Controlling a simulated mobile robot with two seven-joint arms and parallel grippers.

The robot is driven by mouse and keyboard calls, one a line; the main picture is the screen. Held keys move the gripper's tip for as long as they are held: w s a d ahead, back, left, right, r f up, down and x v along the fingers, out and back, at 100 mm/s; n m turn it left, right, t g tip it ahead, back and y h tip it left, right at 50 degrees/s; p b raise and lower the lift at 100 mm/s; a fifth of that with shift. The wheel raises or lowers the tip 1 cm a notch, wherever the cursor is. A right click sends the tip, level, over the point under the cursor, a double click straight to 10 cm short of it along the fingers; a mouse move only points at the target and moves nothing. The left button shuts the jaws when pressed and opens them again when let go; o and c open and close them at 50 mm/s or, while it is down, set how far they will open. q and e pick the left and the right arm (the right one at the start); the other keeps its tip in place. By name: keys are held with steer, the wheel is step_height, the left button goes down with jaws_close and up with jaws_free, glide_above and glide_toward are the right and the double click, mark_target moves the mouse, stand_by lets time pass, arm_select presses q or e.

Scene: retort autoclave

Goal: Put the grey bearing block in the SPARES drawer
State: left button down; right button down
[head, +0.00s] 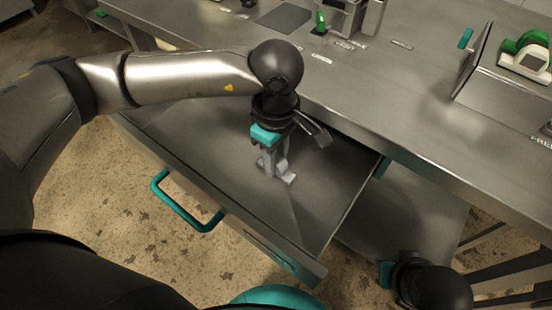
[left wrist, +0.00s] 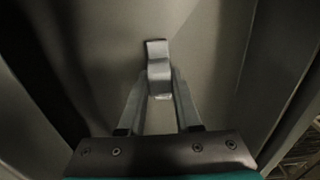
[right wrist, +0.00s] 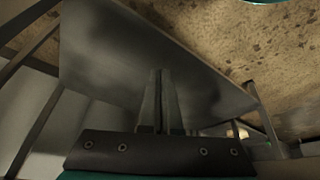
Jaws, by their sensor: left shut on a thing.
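The grey bearing block (head: 286,178) is inside the open drawer (head: 215,130), over its bare floor. My left gripper (head: 272,166) reaches down into the drawer and is shut on the block. In the left wrist view the block (left wrist: 157,52) sits between the two fingertips (left wrist: 159,78), its far end sticking out beyond them. I cannot tell whether the block touches the drawer floor. Any label on the drawer front is unreadable. My right gripper (right wrist: 161,78) is away from the drawer, with its fingers together and nothing between them.
The drawer has a teal handle (head: 186,204) on its front. The steel worktop (head: 400,85) lies beyond it, with a green-and-white device (head: 528,55) at right and a small green item (head: 321,22) at the back. A lower shelf (head: 410,215) is right of the drawer.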

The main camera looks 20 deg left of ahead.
arm_select(q)
steer(key=shift+f, duration=0.1)
arm_select(e)
steer(key=shift+r, duration=0.2)
arm_select(q)
steer(key=c, duration=0.9)
jaws_free()
steer(key=o, duration=0.3)
arm_select(e)
steer(key=shift+r, duration=0.15)
arm_select(q)
steer(key=shift+r, duration=0.2)
step_height(320, 180, up, 12)
steer(key=p, duration=0.4)
arm_select(e)
step_height(320, 180, down, 9)
steer(key=s+g, duration=0.1)
steer(key=s, duration=0.1)
steer(key=shift+d, duration=0.15)
